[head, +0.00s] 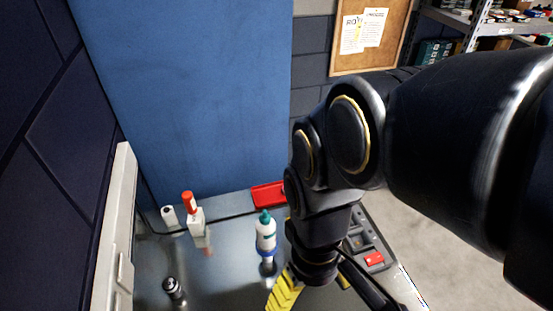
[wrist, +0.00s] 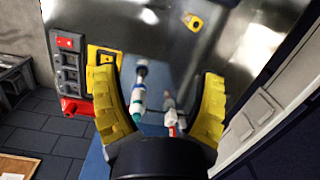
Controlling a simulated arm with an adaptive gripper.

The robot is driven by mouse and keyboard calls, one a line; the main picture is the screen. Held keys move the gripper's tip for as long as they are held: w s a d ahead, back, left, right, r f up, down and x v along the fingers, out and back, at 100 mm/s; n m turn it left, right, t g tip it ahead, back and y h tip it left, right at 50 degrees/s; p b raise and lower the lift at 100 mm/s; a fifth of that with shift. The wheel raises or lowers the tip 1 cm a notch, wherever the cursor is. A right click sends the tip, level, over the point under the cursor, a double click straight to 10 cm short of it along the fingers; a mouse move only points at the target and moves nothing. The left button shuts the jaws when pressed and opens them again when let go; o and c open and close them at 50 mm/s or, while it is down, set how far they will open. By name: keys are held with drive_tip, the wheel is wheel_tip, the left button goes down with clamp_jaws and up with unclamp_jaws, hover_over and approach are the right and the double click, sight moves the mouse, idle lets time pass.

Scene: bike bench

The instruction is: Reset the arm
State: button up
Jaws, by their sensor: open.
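My gripper (wrist: 157,76) is open, with its two yellow ribbed fingers spread wide in the wrist view and nothing held between them. In the head view one yellow finger (head: 284,291) shows low in the picture, over the bench, and the rest is partly hidden by my arm. A white bottle with a teal cap (head: 266,236) stands just left of my gripper; it also shows between the fingers in the wrist view (wrist: 138,101), farther off. A white bottle with a red cap (head: 196,226) stands farther left on the bench.
The shiny metal bench (head: 226,262) has clear room around the bottles. A small dark bottle (head: 174,290) and a white roll (head: 169,216) stand at left. A red tray (head: 268,194) lies at the back. A grey organizer (wrist: 68,70) lies at one side.

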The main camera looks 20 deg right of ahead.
drive_tip(key=shift+s+d+f+m, duration=0.1)
drive_tip(key=shift+s+f+m, duration=0.05)
drive_tip(key=shift+s+m, duration=1)
idle(0.4)
